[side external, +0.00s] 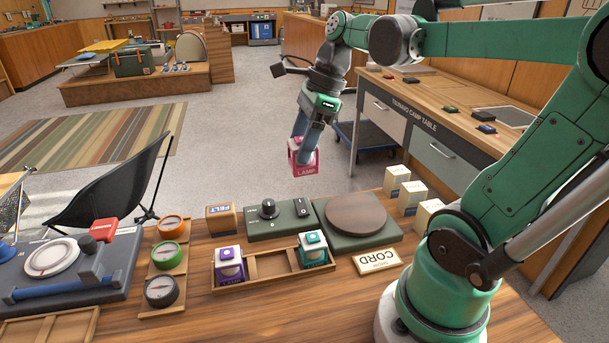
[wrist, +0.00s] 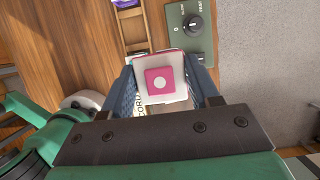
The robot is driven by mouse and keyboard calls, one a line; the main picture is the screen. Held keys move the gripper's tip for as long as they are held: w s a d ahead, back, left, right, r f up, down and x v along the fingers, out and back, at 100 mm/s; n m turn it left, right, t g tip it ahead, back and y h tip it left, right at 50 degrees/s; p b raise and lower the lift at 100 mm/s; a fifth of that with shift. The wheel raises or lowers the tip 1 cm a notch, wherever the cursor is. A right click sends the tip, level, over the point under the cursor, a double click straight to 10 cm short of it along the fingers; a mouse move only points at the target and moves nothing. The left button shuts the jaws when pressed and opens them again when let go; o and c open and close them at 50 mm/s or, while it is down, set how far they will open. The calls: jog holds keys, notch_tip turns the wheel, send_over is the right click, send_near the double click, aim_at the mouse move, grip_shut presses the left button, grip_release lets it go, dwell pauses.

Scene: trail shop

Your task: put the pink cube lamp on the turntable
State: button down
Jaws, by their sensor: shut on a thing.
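My gripper (side external: 309,146) is shut on the pink cube lamp (side external: 304,160) and holds it in the air, above and behind the far edge of the wooden table. In the wrist view the lamp's pink top with a white dot (wrist: 160,80) shows between the two fingers. The turntable, a round brown disc (side external: 356,213) on a dark green base, stands on the table, below and to the right of the lamp in the side view. The disc is bare. In the wrist view the turntable is not clearly seen.
A wooden rack (side external: 271,264) holds a purple lamp (side external: 228,262) and a teal lamp (side external: 313,248), with an empty middle slot. A green control box (side external: 281,222) with a knob stands left of the turntable. Several cream boxes (side external: 411,197) stand to its right. A cord sign (side external: 376,261) lies in front.

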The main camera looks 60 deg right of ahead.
jog(key=shift+s+d+f, duration=1.15)
jog(key=shift+d+f, duration=0.3)
jog(key=shift+f, duration=0.35)
jog(key=shift+s+d+f, duration=1.2)
jog(key=shift+d+f, duration=0.3)
jog(key=shift+f, duration=0.3)
jog(key=shift+s+d+f, duration=1.15)
jog(key=shift+d+f, duration=0.3)
jog(key=shift+f, duration=0.35)
jog(key=shift+f, duration=0.2)
jog(key=shift+f, duration=0.3)
jog(key=shift+f, duration=0.15)
grip_release()
